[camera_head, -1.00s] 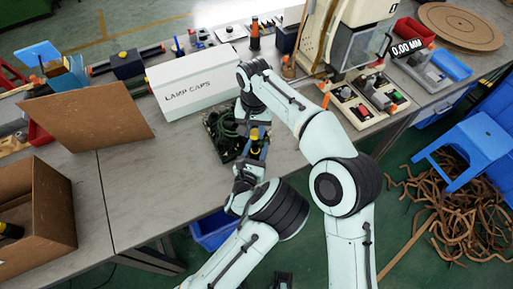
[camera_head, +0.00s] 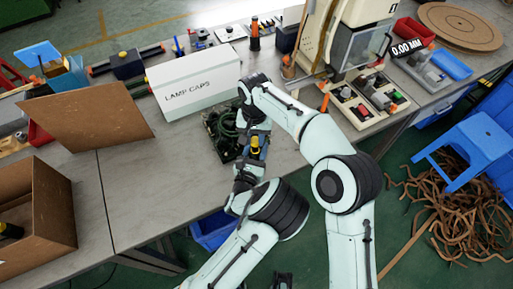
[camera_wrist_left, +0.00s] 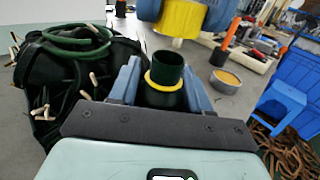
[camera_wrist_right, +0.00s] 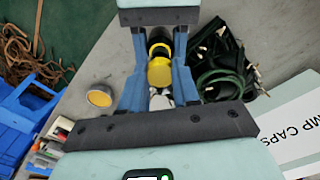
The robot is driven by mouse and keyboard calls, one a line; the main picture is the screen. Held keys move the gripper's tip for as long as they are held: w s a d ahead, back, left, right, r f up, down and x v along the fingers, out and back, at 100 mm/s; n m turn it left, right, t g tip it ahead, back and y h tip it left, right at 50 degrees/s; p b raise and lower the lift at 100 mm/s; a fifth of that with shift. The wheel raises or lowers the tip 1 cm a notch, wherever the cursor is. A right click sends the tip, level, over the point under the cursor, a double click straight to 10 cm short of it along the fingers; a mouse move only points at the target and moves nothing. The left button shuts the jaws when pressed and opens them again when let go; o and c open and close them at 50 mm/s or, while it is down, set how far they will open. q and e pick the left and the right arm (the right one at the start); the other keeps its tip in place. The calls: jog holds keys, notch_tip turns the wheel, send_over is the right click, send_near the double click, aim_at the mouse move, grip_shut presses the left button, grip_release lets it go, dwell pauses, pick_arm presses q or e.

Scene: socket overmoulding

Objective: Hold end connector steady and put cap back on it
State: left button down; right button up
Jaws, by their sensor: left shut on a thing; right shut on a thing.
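My left gripper (camera_wrist_left: 165,90) is shut on the end connector (camera_wrist_left: 167,70), a dark green open-topped tube with a yellow ring around it. My right gripper (camera_wrist_right: 160,75) is shut on the yellow cap (camera_wrist_right: 160,73). The cap also shows in the left wrist view (camera_wrist_left: 180,18), above the connector's mouth and apart from it, slightly to the right. In the head view the two grippers face each other, with my right gripper (camera_head: 257,142) farther from me than my left (camera_head: 246,172). My arms hide most of the connector there.
A small round tin with yellow contents (camera_wrist_left: 225,80) is nearby. The bench at front left (camera_head: 150,195) is clear.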

aim_at(255, 141)
jog(key=shift+s, duration=0.15)
jog(key=shift+f, duration=0.1)
dwell(0.4)
jog(key=shift+f, duration=0.8)
jog(key=shift+f, duration=0.6)
jog(key=m, duration=0.3)
